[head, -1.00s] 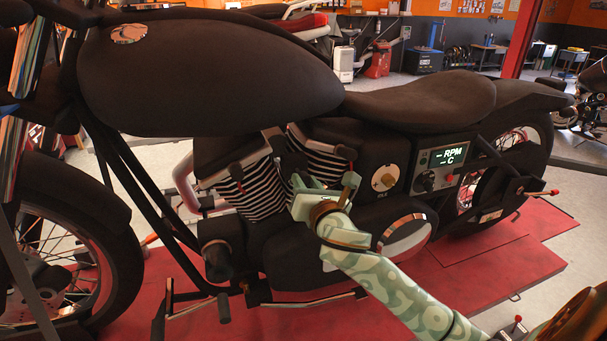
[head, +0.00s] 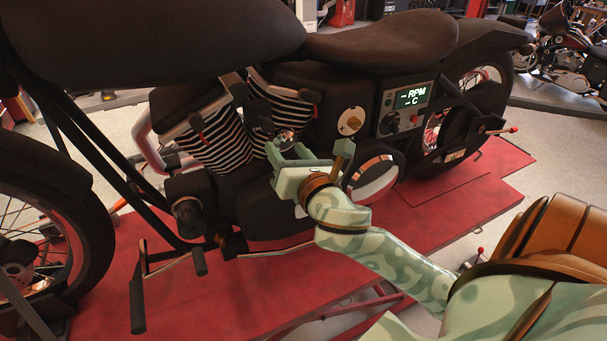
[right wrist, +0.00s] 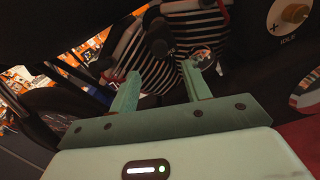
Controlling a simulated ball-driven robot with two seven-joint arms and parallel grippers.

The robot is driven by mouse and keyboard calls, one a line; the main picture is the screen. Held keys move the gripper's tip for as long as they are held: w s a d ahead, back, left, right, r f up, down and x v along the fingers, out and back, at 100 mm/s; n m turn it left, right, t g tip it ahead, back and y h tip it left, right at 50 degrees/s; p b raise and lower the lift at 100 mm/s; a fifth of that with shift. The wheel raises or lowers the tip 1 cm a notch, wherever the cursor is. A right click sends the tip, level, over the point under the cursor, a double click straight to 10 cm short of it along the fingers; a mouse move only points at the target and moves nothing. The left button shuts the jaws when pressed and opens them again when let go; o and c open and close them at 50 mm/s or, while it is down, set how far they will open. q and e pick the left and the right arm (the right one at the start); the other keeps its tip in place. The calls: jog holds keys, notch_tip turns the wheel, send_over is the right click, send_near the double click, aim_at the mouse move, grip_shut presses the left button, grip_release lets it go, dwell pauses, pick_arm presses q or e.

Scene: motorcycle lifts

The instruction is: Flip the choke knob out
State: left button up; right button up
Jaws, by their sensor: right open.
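The black motorcycle's engine (head: 225,150), with striped cylinders, fills the middle of the head view. A small shiny round part (head: 285,135) sits between and below the cylinders; I cannot tell whether it is the choke knob. It also seems to show in the right wrist view (right wrist: 204,60), beyond the right-hand finger. My right gripper (head: 287,149) is open and empty, just in front of this part and lower right of the cylinders. In the right wrist view its two fingers (right wrist: 160,72) stand apart with nothing between them. My left gripper is not in view.
A white dial with a brass knob, marked IDLE (right wrist: 290,16), is right of the gripper; it shows in the head view too (head: 350,121). A display panel (head: 408,103) reads RPM and C. The red lift (head: 440,225) lies below. A chrome-edged oval cover (head: 372,180) is close by the gripper.

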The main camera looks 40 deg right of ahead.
jog(key=p+v, duration=0.3)
jog(key=v, duration=0.4)
jog(key=shift+s+p, duration=0.2)
jog(key=shift+p, duration=0.1)
